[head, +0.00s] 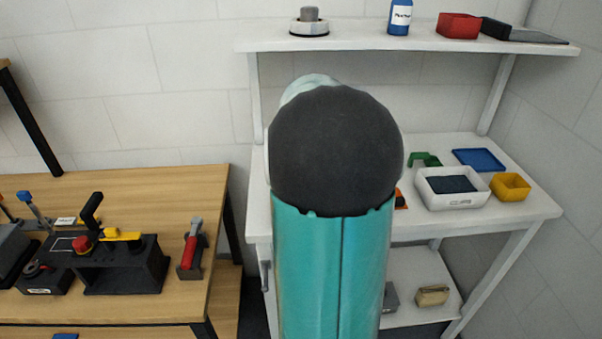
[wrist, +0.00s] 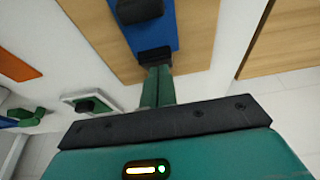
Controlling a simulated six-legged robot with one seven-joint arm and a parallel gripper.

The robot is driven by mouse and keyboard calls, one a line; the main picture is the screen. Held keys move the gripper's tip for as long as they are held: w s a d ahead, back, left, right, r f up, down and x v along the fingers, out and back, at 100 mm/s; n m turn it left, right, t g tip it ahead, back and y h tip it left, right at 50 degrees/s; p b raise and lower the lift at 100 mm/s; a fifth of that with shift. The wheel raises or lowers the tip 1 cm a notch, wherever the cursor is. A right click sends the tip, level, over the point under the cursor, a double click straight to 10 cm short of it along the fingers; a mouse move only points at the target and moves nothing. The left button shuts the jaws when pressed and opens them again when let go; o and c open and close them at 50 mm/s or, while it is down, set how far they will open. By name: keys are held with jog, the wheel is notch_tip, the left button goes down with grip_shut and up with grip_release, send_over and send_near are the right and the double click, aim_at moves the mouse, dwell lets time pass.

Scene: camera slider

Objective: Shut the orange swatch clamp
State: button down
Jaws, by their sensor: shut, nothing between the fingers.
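A small bit of orange (head: 401,199) shows on the white table in the head view, just right of my arm, which hides most of it. It may be the orange swatch clamp, but its jaw cannot be made out. My arm hides the gripper in the head view.
The white table (head: 530,212) holds a white bin (head: 440,200), a yellow bin (head: 511,187), a green piece (head: 425,160) and a blue tray (head: 480,160). A shelf (head: 405,43) hangs above. A wooden bench (head: 140,190) with black fixtures stands left.

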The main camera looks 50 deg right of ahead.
jog(key=shift+s+a+f+t+h, duration=0.2)
jog(key=shift+a+t+h, duration=0.1)
jog(key=shift+h, duration=0.1)
jog(key=shift+w+d+r, duration=0.1)
jog(key=shift+d, duration=0.1)
jog(key=shift+w+d+r, duration=0.3)
jog(key=shift+w+d, duration=0.1)
jog(key=shift+d, duration=0.05)
dwell(0.5)
jog(key=shift+r, duration=0.35)
notch_tip(320, 180, up, 4)
jog(key=shift+s+a+r, duration=0.1)
jog(key=shift+a+r, duration=0.05)
jog(key=s+a+r, duration=0.4)
jog(key=r, duration=0.2)
jog(key=shift+a+r, duration=0.2)
jog(key=shift+a, duration=0.1)
